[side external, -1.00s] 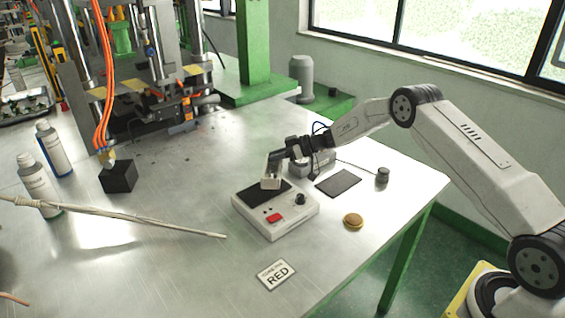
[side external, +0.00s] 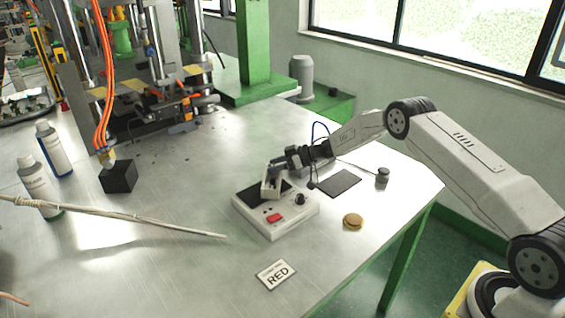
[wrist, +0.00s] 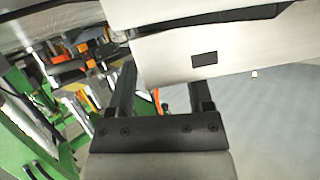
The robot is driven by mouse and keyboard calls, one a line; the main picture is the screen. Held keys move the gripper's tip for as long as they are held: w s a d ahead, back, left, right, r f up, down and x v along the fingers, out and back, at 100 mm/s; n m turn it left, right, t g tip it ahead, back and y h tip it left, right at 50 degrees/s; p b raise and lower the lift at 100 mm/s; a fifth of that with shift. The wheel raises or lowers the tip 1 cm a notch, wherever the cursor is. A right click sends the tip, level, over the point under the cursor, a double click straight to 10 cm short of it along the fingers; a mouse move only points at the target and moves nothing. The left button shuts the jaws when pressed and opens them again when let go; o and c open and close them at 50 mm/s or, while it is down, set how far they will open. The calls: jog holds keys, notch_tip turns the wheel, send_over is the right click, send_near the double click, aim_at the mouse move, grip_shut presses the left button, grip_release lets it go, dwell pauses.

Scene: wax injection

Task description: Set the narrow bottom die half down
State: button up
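My gripper (side external: 273,167) hangs low over the white control box (side external: 295,217), by its dark screen. A pale grey block, which I take to be the narrow bottom die half (side external: 270,186), is at the fingertips and looks tilted. In the wrist view the two dark fingers (wrist: 163,88) reach up to a large pale block (wrist: 225,48) with a dark slot and a small dark rectangle, and seem closed on it. Whether the block touches the control box cannot be told.
A dark flat pad (side external: 338,183), a small grey weight (side external: 382,175) and a tan disc (side external: 353,221) lie to the right. A black cube (side external: 118,177) and bottles stand left.

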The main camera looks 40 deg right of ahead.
jog(key=shift+r, duration=0.15)
jog(key=shift+s+d+r, duration=0.1)
jog(key=shift+s+d, duration=0.1)
jog(key=shift+d, duration=0.05)
jog(key=v, duration=1.1)
jog(key=shift+s, duration=0.1)
dwell(0.5)
